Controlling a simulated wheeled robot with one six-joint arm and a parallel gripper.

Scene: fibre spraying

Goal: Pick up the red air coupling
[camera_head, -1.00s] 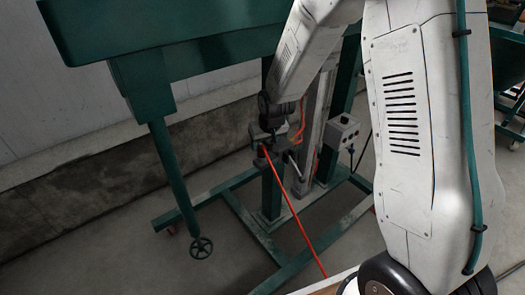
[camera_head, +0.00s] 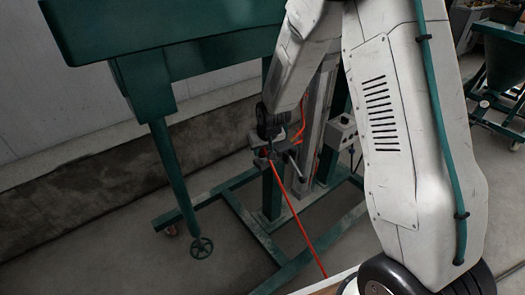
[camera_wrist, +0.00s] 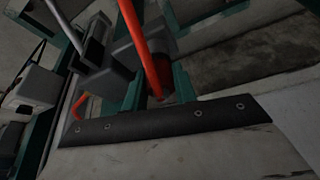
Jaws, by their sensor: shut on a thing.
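My gripper (camera_head: 266,158) is at the front of the green stand's post in the head view, low under my arm. It is shut on the red air coupling (camera_wrist: 162,43), which shows as a dark red cylinder in the wrist view, partly hidden by the hose and a grey jaw. A bright red hose (camera_wrist: 143,42) crosses in front of the coupling. In the head view the hose (camera_head: 298,222) hangs from the gripper down to the lower right. The coupling is too small in the head view to make out its exact seat.
A green stand (camera_head: 271,195) with crossbars on the floor is right behind my gripper. A grey control box (camera_head: 341,132) sits to its right. Open floor lies at lower left.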

